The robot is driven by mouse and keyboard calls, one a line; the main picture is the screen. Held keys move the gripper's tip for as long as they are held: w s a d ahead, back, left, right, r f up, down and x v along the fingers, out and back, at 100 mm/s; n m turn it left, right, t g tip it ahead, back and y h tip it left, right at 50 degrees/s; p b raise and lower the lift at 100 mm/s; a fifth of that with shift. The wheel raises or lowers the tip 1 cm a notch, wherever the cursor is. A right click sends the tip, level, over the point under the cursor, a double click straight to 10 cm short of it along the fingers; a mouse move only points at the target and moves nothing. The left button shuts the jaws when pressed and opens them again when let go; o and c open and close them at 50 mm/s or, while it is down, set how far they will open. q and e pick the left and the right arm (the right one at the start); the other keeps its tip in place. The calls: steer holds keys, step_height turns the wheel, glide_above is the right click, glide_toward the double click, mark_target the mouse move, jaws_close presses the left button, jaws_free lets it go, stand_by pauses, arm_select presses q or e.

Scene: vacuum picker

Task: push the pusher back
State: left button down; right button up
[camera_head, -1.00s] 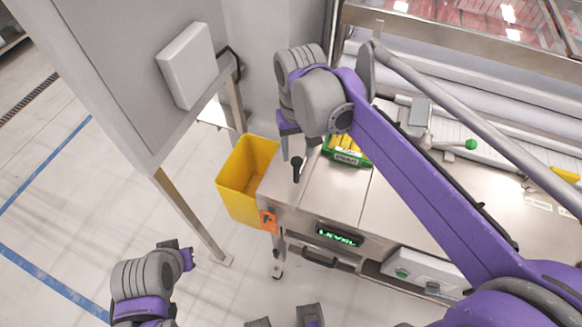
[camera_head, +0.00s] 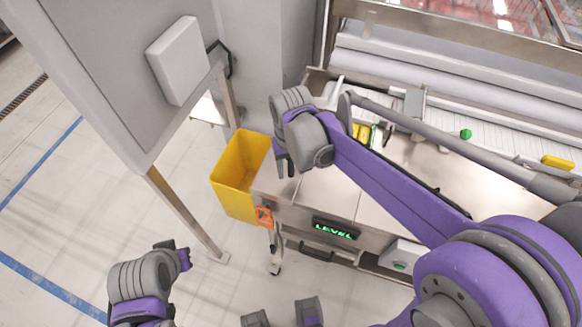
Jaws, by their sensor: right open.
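A grey block (camera_head: 414,101) stands on the white slatted bed at the back right. A green ball knob (camera_head: 466,134) shows to its right; these look like the pusher, but my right arm hides part of the area. My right gripper (camera_head: 287,167) is open and empty, pointing down over the left end of the steel table (camera_head: 330,190), well to the left of the knob and apart from it. My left gripper (camera_head: 185,257) is low at the left, over the floor; its jaws are too small to read.
Yellow packs (camera_head: 360,131) with a green edge show partly behind my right arm. A yellow bin (camera_head: 236,180) stands left of the table. A grey cabinet on a steel leg is at the left. A lit LEVEL display (camera_head: 335,229) is on the table's front. A yellow piece (camera_head: 557,162) lies at the right.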

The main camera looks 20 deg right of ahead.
jaws_close()
stand_by(1.4)
